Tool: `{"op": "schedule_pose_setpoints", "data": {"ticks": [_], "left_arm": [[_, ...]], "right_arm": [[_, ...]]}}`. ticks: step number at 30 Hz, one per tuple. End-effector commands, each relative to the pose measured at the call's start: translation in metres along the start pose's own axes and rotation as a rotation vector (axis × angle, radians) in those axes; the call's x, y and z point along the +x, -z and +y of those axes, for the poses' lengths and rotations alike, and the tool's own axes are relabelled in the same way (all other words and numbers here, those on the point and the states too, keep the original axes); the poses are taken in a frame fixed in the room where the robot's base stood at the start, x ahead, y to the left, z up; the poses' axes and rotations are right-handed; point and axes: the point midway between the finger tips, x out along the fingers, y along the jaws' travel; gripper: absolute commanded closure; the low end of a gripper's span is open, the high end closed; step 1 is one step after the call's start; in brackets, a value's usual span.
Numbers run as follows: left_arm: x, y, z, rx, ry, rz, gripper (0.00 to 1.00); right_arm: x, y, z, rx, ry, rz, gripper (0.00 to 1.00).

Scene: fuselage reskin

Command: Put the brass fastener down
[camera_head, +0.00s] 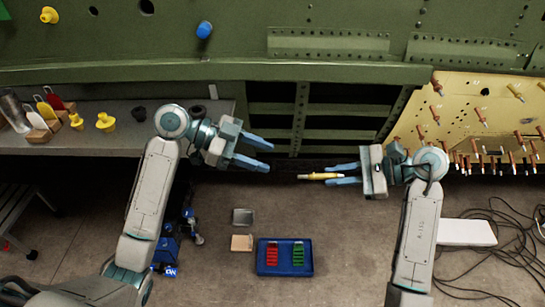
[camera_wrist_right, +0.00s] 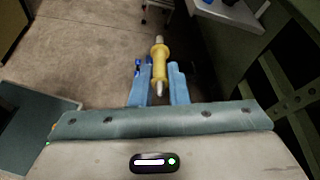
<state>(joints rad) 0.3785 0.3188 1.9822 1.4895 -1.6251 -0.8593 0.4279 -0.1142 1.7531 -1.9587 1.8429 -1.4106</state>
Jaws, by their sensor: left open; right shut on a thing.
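The brass fastener (camera_head: 312,176), a slim yellow pin with a pale tip, is held in my right gripper (camera_head: 340,174) and points left over the floor in front of the fuselage. In the right wrist view the fastener (camera_wrist_right: 159,60) sits between the two blue fingers (camera_wrist_right: 160,82), with its collar and pale end sticking out past the fingertips. My left gripper (camera_head: 268,158) is open and empty, its fingers pointing right towards the fastener with a gap between them.
A grey bench (camera_head: 100,142) at left carries yellow fasteners (camera_head: 106,122) and small tools. A green fuselage (camera_head: 290,75) spans the back. A tan panel (camera_head: 455,105) full of pins stands at right. A blue tray (camera_head: 285,270) with red and green pieces is below; cables lie at right.

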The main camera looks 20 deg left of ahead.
Motion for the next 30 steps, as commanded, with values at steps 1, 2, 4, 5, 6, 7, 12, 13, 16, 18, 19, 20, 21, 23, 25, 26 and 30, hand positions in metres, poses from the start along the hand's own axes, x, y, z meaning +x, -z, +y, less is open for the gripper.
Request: {"op": "schedule_pose_setpoints", "data": {"ticks": [1, 2, 4, 5, 6, 7, 12, 13, 16, 18, 19, 20, 21, 23, 25, 26, 30], "left_arm": [[0.003, 0.000, 0.001, 0.004, -0.003, 0.001, 0.55], [0.005, 0.000, 0.001, 0.004, -0.004, 0.001, 0.55], [0.013, 0.001, 0.001, 0.003, -0.004, 0.004, 0.55], [0.017, 0.001, 0.001, 0.002, -0.003, 0.004, 0.55], [0.022, 0.001, 0.001, 0.002, -0.003, 0.005, 0.55], [0.027, 0.001, 0.001, 0.001, -0.003, 0.006, 0.55], [0.055, 0.001, 0.001, 0.000, -0.003, 0.006, 0.55], [0.059, 0.001, 0.001, -0.001, -0.003, 0.006, 0.55], [0.076, 0.001, 0.001, -0.001, -0.002, 0.005, 0.55], [0.086, 0.001, 0.001, -0.001, -0.002, 0.005, 0.55], [0.090, 0.001, 0.001, -0.001, -0.002, 0.005, 0.55], [0.094, 0.001, 0.001, -0.001, -0.002, 0.005, 0.55], [0.099, 0.001, 0.001, -0.001, -0.002, 0.004, 0.55], [0.106, 0.001, 0.000, -0.002, -0.001, 0.003, 0.55], [0.111, 0.000, 0.000, -0.001, -0.002, 0.002, 0.55], [0.113, 0.000, 0.000, -0.001, -0.001, 0.002, 0.55], [0.117, 0.000, 0.000, 0.000, -0.001, 0.000, 0.55]], "right_arm": [[0.000, 0.000, 0.000, 0.000, 0.000, 0.000, 1.00], [0.000, 0.000, 0.000, 0.000, 0.000, 0.000, 1.00], [0.000, 0.000, 0.000, 0.000, 0.000, 0.000, 1.00], [0.000, 0.000, 0.000, 0.000, 0.000, 0.000, 1.00], [0.000, 0.000, 0.000, 0.000, 0.000, 0.000, 1.00], [0.000, 0.000, 0.000, 0.000, 0.000, 0.000, 1.00], [0.000, 0.000, 0.000, 0.000, 0.000, 0.000, 1.00], [0.000, 0.000, 0.000, 0.000, 0.000, 0.000, 1.00], [0.000, 0.000, 0.000, 0.000, 0.000, 0.000, 1.00], [0.000, 0.000, 0.000, 0.000, 0.000, 0.000, 1.00], [0.000, 0.000, 0.000, 0.000, 0.000, 0.000, 1.00], [0.000, 0.000, 0.000, 0.000, 0.000, 0.000, 1.00], [0.000, 0.000, 0.000, 0.000, 0.000, 0.000, 1.00], [0.000, 0.000, 0.000, 0.000, 0.000, 0.000, 1.00], [0.000, 0.000, 0.000, 0.000, 0.000, 0.000, 1.00], [0.000, 0.000, 0.000, 0.000, 0.000, 0.000, 1.00], [0.000, 0.000, 0.000, 0.000, 0.000, 0.000, 1.00]]}}
